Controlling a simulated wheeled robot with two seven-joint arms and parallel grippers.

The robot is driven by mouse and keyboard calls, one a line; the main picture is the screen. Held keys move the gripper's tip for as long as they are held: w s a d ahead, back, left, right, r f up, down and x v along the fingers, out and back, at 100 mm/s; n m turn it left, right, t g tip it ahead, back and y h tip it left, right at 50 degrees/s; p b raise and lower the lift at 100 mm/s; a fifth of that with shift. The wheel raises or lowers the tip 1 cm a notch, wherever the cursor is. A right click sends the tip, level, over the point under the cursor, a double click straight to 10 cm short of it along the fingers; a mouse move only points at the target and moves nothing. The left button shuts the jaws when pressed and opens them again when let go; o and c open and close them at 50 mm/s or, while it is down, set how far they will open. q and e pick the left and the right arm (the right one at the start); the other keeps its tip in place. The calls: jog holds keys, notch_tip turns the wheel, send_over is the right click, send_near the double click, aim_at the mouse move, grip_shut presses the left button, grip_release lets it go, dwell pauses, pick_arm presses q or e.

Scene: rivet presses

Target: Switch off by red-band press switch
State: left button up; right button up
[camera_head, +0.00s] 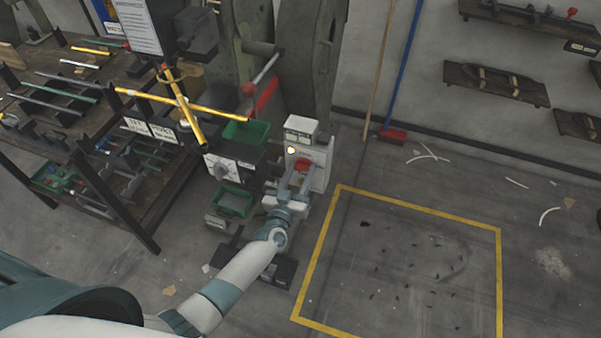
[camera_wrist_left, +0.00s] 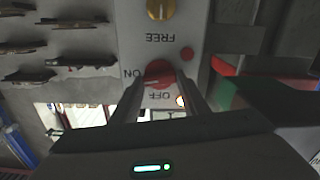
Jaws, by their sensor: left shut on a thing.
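A pale switch panel (camera_head: 318,158) stands at the foot of the green press, with a red rotary switch (camera_head: 303,164) and a lit lamp (camera_head: 291,150). My left gripper (camera_head: 300,174) reaches it from the front and is shut on the red switch. In the left wrist view the red switch (camera_wrist_left: 158,73) sits between the fingertips, with ON and OFF lettering beside it, upside down. A brass knob (camera_wrist_left: 160,9) marked FREE is on the same panel. The switch's exact setting is partly hidden by the fingers. My right gripper is not in view.
A dark control box (camera_head: 233,166) with a dial and green bins (camera_head: 235,203) are left of the panel. A yellow crossed handle (camera_head: 182,103) and a workbench (camera_head: 120,165) with tools stand further left. Floor inside the yellow outline (camera_head: 420,210) is mostly clear.

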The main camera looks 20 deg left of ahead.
pick_arm(q)
jog(key=n+b, duration=0.1)
jog(key=n, duration=0.4)
jog(key=shift+a+f+b, duration=0.1)
jog(key=shift+f+b, duration=0.05)
jog(key=shift+b, duration=0.15)
jog(key=shift+n+b, duration=0.3)
jog(key=shift+n, duration=0.7)
jog(key=n+b, duration=0.3)
jog(key=n, duration=0.5)
jog(key=shift+a+f, duration=0.1)
jog(key=shift+n, duration=0.5)
jog(key=o, duration=1.1)
jog(key=shift+c, duration=0.2)
jog(key=shift+s, duration=0.5)
jog(key=s+b, duration=0.2)
jog(key=s, duration=1.4)
jog(key=shift+s+a, duration=0.2)
jog(key=shift+a, duration=0.1)
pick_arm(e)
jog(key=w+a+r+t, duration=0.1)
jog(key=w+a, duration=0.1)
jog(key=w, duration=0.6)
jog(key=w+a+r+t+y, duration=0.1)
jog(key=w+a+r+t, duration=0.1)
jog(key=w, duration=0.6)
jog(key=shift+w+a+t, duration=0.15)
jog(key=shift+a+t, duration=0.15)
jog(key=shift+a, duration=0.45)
